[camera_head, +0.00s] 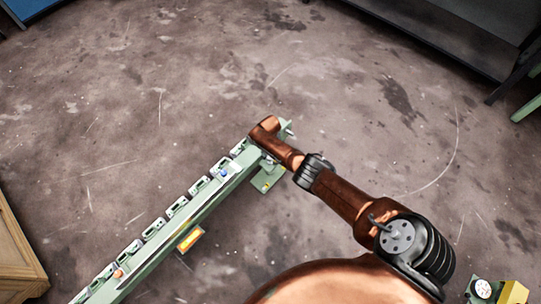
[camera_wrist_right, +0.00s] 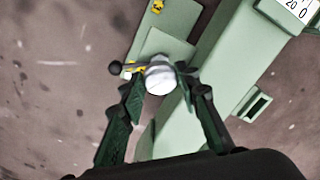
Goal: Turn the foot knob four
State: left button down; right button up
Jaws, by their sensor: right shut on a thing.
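In the right wrist view a round silver knob (camera_wrist_right: 159,79) sits at the end of a pale green machine rail, over a small green foot plate (camera_wrist_right: 168,44). A thin rod with a black ball (camera_wrist_right: 115,68) sticks out to its left. My right gripper (camera_wrist_right: 160,82) has its dark green fingers on both sides of the knob and is shut on it. In the head view my right arm reaches the far end of the long green rail (camera_head: 205,208), and its wrist hides most of the gripper and knob. No number on the knob is readable. My left gripper is not in view.
Several small clamp-like parts line the rail, with an orange-yellow label (camera_head: 190,238) on its side. A wooden crate (camera_head: 15,255) stands at the left edge, and a dark bench (camera_head: 450,35) at the top right. A gauge (camera_head: 483,288) shows at bottom right. The stained floor is otherwise open.

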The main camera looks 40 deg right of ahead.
jog(key=m, duration=0.4)
jog(key=shift+w+m, duration=0.1)
jog(key=shift+m, duration=0.2)
jog(key=shift+d+r+m, duration=0.1)
jog(key=shift+d+m, duration=0.05)
jog(key=shift+m, duration=2.35)
jog(key=o, duration=0.9)
jog(key=shift+d, duration=0.1)
jog(key=shift+o, duration=1.2)
jog(key=shift+a, duration=0.2)
